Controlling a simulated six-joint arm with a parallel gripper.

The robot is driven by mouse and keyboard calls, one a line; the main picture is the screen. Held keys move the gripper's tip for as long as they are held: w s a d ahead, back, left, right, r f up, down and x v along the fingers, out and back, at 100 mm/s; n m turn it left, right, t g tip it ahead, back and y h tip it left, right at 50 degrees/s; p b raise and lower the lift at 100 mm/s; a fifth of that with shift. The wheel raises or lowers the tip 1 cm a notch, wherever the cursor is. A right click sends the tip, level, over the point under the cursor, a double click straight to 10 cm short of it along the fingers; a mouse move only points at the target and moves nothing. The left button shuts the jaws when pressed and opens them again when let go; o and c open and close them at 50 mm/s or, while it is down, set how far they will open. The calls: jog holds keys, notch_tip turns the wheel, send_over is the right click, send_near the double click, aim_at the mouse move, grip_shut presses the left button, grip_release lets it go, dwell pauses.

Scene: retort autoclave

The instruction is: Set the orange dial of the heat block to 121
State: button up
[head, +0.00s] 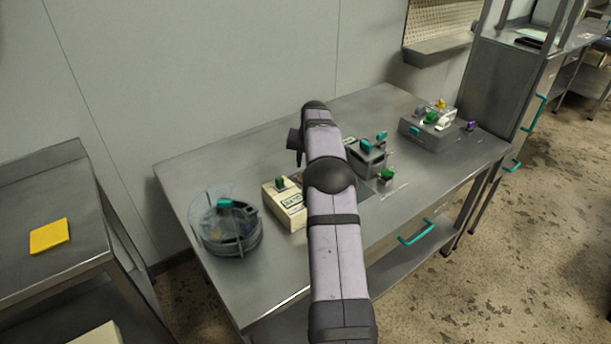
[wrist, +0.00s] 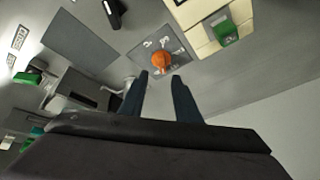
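The orange dial (wrist: 162,61) shows in the wrist view, on a grey face with white marks around it. The marks are too small to read, so the dial's setting cannot be told. My gripper (wrist: 164,77) is open, with its two dark fingers apart and pointing toward the dial. The fingertips appear just short of the dial in the picture; nothing shows between them. Whether they touch it cannot be told.
A cream box (head: 285,204) with a green switch (wrist: 226,33) stands beside the dial. A round clear-lidded container (head: 228,230) is at the table's left. A grey block (head: 367,160) with a teal handle and a grey box (head: 428,134) stand to the right.

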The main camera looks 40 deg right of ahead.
jog(key=n, duration=0.4)
jog(key=shift+s+a+f, duration=0.25)
jog(key=shift+s+a, duration=0.1)
jog(key=shift+f, duration=0.1)
jog(key=shift+p+x, duration=1.2)
jog(key=shift+x, duration=2.35)
grip_shut()
